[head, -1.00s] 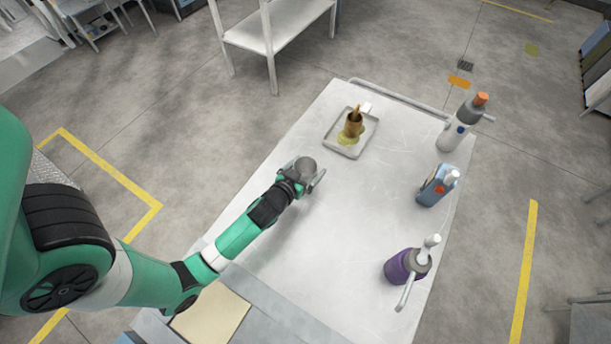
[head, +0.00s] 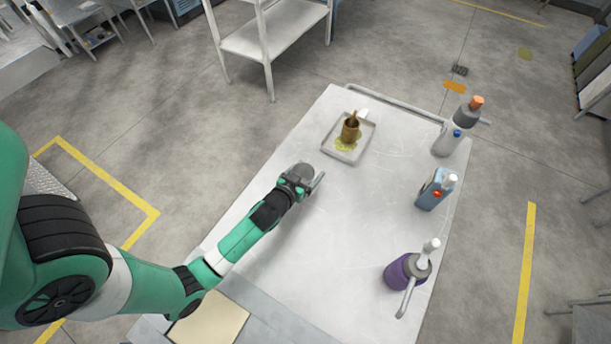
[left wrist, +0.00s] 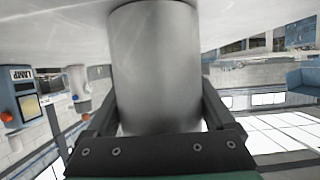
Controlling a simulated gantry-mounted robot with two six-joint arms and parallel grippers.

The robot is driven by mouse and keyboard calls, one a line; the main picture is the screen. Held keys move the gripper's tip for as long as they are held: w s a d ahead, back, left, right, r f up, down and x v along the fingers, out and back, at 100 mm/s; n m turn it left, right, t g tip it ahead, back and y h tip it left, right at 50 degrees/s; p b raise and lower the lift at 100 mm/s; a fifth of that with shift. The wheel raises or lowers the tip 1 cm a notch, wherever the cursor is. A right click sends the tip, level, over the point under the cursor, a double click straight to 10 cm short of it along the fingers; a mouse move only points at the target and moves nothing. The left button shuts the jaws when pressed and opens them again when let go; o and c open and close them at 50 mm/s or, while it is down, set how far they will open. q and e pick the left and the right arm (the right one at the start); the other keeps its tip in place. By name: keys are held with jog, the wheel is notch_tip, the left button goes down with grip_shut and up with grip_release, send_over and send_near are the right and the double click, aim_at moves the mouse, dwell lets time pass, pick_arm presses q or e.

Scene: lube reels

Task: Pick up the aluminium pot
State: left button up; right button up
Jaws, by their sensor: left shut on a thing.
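The aluminium pot (left wrist: 155,65) is a plain grey metal cylinder that fills the middle of the left wrist view, between the two dark fingers. My left gripper (left wrist: 158,112) is shut on its sides. In the head view my left gripper (head: 307,181) is over the middle of the white table, and the pot is mostly hidden by the gripper there. I cannot tell whether the pot touches the table or hangs just above it. My right gripper is not in view.
On the table (head: 325,255), a grey tray (head: 361,133) with a brass cup (head: 350,130) stands behind the gripper. A grey bottle with an orange cap (head: 455,130), a blue can (head: 435,188) and a purple pump bottle (head: 401,271) line the right side. The middle is clear.

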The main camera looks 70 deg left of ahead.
pick_arm(q)
notch_tip(320, 180, up, 3)
jog(key=shift+p, duration=0.65)
jog(key=w+r+p+v, duration=0.2)
jog(key=r+v, duration=0.1)
jog(key=v, duration=1.3)
jog(key=shift+s+d+r, duration=0.3)
jog(key=shift+s+r, duration=0.05)
jog(key=shift+r, duration=0.05)
